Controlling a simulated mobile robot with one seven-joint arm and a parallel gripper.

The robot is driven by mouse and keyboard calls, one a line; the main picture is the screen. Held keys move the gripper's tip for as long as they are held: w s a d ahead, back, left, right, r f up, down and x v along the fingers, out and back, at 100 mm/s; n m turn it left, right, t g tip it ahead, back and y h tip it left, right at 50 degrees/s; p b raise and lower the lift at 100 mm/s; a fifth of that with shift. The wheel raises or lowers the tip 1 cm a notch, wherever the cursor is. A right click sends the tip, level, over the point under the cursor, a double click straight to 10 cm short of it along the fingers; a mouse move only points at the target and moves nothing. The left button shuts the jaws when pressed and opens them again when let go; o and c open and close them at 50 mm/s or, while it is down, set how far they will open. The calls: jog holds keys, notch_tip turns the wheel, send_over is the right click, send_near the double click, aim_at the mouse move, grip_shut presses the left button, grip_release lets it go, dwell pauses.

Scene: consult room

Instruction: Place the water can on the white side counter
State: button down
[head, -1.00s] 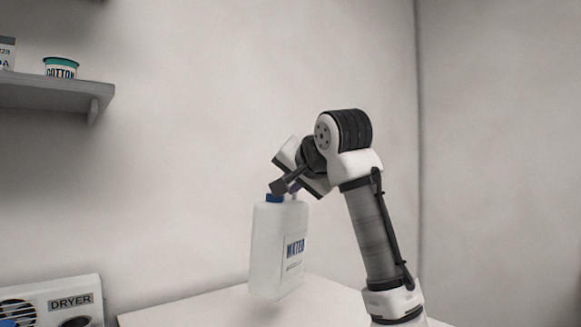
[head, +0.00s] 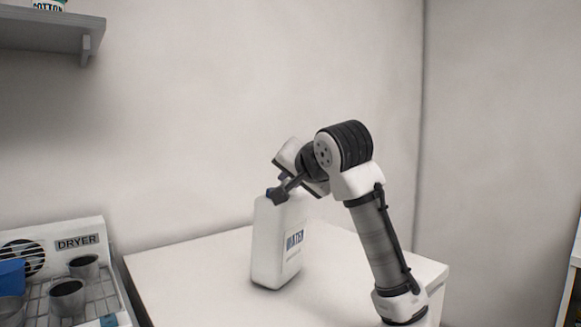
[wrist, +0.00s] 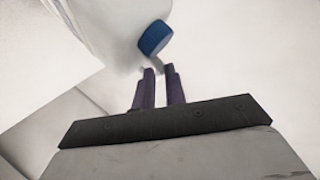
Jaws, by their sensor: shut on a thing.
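The water can (head: 272,245) is a white jug with a blue cap and a WATER label. It is upright at or just above the white side counter (head: 190,272); I cannot tell for sure whether its base touches. My gripper (head: 279,194) is shut on the can's top near the cap, and the fingertips are partly hidden in the head view. In the wrist view, my gripper's fingers (wrist: 158,88) are close to the blue cap (wrist: 154,38) and the can's white body (wrist: 105,30).
A dryer rack (head: 62,245) with several grey cups and a blue item stands to the left of the counter. A grey shelf (head: 45,32) with a cotton tub (head: 48,5) is on the wall at upper left. The counter around the can looks clear.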

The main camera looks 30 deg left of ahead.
jog(key=shift+s+d, duration=0.1)
jog(key=c, duration=1.7)
grip_release()
jog(key=shift+f, duration=0.3)
jog(key=o, duration=0.3)
jog(key=shift+r, duration=0.15)
jog(key=v, duration=1.2)
